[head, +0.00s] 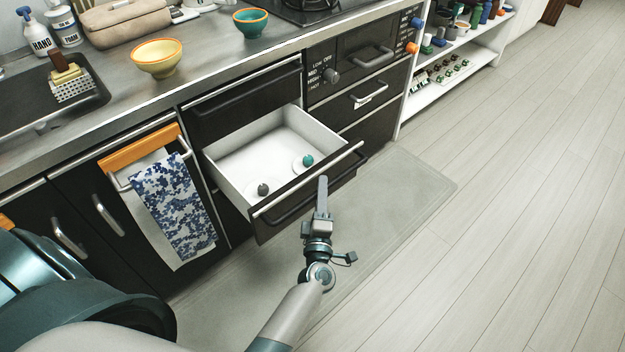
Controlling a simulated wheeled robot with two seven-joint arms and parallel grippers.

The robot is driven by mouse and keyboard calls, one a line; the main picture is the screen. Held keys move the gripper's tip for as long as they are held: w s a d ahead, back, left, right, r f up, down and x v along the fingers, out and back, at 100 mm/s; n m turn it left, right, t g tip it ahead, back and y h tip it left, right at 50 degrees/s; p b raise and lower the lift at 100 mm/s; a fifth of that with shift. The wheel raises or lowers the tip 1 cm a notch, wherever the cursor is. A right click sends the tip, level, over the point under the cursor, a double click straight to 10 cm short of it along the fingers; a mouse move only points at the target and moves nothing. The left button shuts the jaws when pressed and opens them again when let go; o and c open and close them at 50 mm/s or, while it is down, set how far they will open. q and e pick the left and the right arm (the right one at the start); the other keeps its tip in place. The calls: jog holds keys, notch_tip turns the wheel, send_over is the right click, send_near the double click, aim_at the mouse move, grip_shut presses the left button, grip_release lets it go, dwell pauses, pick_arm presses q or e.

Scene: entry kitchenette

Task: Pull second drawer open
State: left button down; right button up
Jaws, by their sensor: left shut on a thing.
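The second drawer (262,160), below a shut top drawer (245,100), stands pulled well out of the dark cabinet. Its white inside shows. Its dark front carries a dark bar handle (290,213) under a pale metal edge. My left gripper (322,185) is in front of the drawer front, shut on the handle. The fingers hide part of the handle. Two white round items lie in the drawer, one with a grey knob (263,189) and one with a teal knob (307,160). My right gripper is not in view.
A blue patterned towel (174,207) hangs left of the drawer. A yellow bowl (158,57) and a teal bowl (251,22) stand on the counter (118,85). An oven (365,50) is to the right. The mat (400,190) and wooden floor at right are clear.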

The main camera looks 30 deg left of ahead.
pick_arm(q)
jog(key=shift+s+d, duration=0.1)
jog(key=shift+d, duration=0.05)
jog(key=c, duration=1.7)
grip_release()
jog(key=shift+c, duration=0.2)
